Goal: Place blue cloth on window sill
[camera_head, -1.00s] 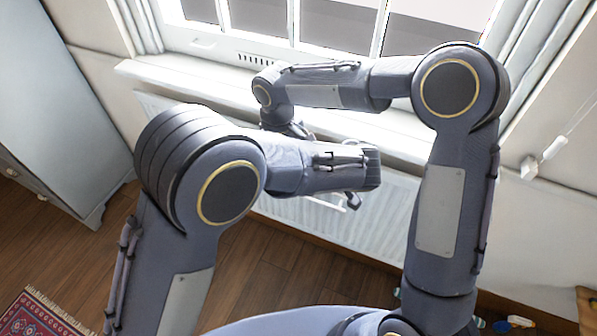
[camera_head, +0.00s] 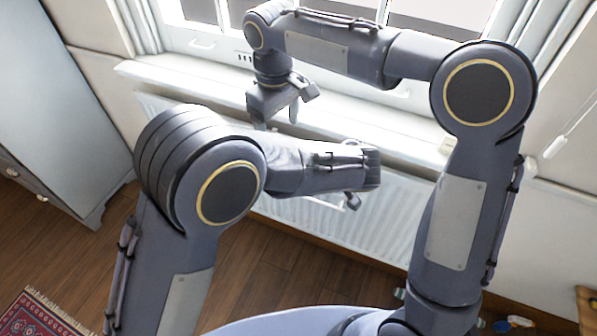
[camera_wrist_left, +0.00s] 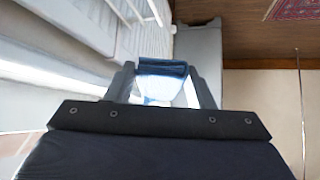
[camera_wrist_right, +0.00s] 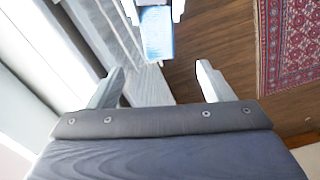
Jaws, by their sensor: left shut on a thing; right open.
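My left gripper (camera_wrist_left: 163,72) is shut on the blue cloth (camera_wrist_left: 162,84), whose bunched dark-blue edge shows between the fingers. In the right wrist view the cloth (camera_wrist_right: 157,36) hangs below the left gripper's fingertips, pale blue in the light. In the head view my left forearm hides the cloth. My right gripper (camera_head: 279,112) is open and empty, fingers pointing down in front of the window sill. The right wrist view shows its spread fingers (camera_wrist_right: 157,76), apart from the cloth. The white window sill (camera_head: 180,78) runs under the window, partly covered by my right arm.
A white radiator (camera_head: 385,215) stands under the sill. A grey-blue cabinet (camera_head: 60,110) stands at left. A red patterned rug (camera_head: 38,315) lies on the wooden floor. The sill's left part looks clear.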

